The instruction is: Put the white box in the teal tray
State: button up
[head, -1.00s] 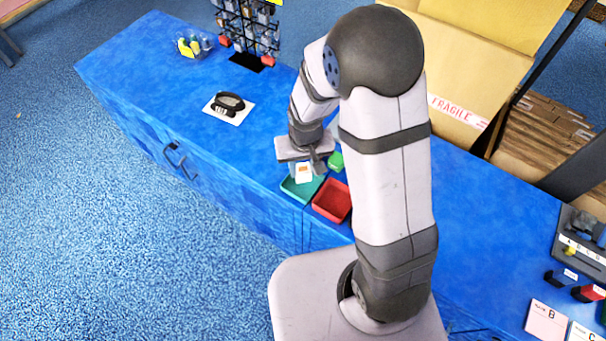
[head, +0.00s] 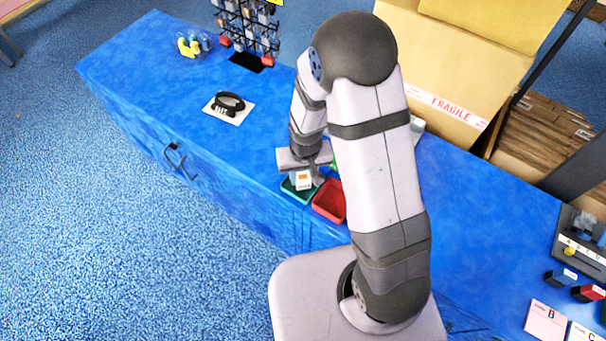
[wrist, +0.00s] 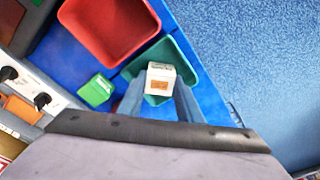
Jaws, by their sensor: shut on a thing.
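The white box (head: 303,180) has an orange label and is held between the fingers of my gripper (head: 306,172). In the wrist view the white box (wrist: 161,78) sits between the two fingertips of my gripper (wrist: 160,92). The teal tray (head: 289,189) is at the counter's front edge, and the box is over it or inside it; I cannot tell how high. In the wrist view the teal tray (wrist: 184,56) shows around and behind the box. My gripper is shut on the box.
A red tray (head: 329,202) stands right beside the teal tray. A green box (wrist: 96,90) lies near both trays, mostly hidden in the head view. A black-handled thing on a white card (head: 228,106) is further left. Blue counter (head: 190,85) is clear between.

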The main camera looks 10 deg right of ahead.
aim_at(304, 182)
jog(key=o, duration=1.1)
jog(key=shift+f, duration=0.1)
jog(key=shift+o, duration=0.2)
notch_tip(304, 182, up, 12)
jog(key=s, duration=0.2)
jog(key=s+d+r+g, duration=0.1)
jog(key=s+d, duration=0.4)
jog(key=s, duration=0.6)
jog(key=shift+s+d+r, duration=0.15)
jog(key=shift+s+r, duration=0.15)
jog(key=shift+r, duration=0.1)
notch_tip(304, 182, up, 2)
jog(key=shift+r+p, duration=0.1)
jog(key=shift+p, duration=0.75)
